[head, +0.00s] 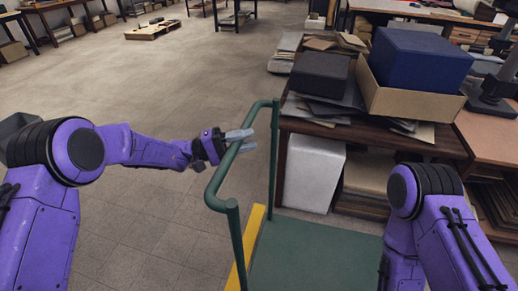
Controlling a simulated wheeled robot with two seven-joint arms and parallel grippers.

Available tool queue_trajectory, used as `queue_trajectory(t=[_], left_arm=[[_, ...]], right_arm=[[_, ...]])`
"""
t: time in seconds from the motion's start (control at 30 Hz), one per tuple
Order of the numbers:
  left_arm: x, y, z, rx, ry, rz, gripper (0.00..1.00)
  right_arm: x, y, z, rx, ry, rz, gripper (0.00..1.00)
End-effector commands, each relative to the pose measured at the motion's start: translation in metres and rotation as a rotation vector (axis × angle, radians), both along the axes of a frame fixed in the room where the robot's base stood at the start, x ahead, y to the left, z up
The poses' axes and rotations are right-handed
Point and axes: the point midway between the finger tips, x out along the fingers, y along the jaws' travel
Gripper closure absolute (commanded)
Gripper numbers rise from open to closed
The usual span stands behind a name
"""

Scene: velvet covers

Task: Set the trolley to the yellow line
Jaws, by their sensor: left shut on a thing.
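The trolley has a flat green deck (315,258) and a green tubular handle (225,178) on two uprights. My left gripper (243,141) is shut on the handle's top bar, with grey fingers on either side of it. The yellow line (251,236) shows as a strip along the left edge of the deck, behind the near upright; its lower end runs out of the picture. I cannot tell how much of the line the deck hides. My right arm bends down at the lower right, and its gripper is out of view.
A workbench (375,135) loaded with a dark box (320,75), a blue box in a carton (410,103) and sheets stands close beyond the deck. A white box (312,175) sits under it. Open floor (130,90) lies to the left, with a pallet (153,31) far back.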

Motion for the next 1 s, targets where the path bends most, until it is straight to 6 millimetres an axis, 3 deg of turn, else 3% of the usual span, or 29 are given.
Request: queue_trajectory(t=[0.2,0.4,0.6,0.97,1.0], left_arm=[[0.011,0.041,-0.004,0.003,0.002,-0.003,1.00],[0.018,0.065,-0.003,0.000,0.003,-0.003,1.00],[0.020,0.076,-0.001,0.000,0.002,-0.004,1.00],[0.021,0.077,0.000,0.000,0.000,-0.003,1.00],[0.021,0.077,0.000,0.000,0.000,-0.003,0.65]], right_arm=[[0.000,0.000,-0.010,0.000,0.000,0.000,1.00],[0.000,0.000,-0.014,0.000,0.000,0.000,1.00],[0.000,0.000,-0.015,0.000,0.000,0.000,1.00],[0.000,0.000,-0.015,0.000,0.000,0.000,1.00],[0.000,0.000,-0.015,0.000,0.000,0.000,1.00]])
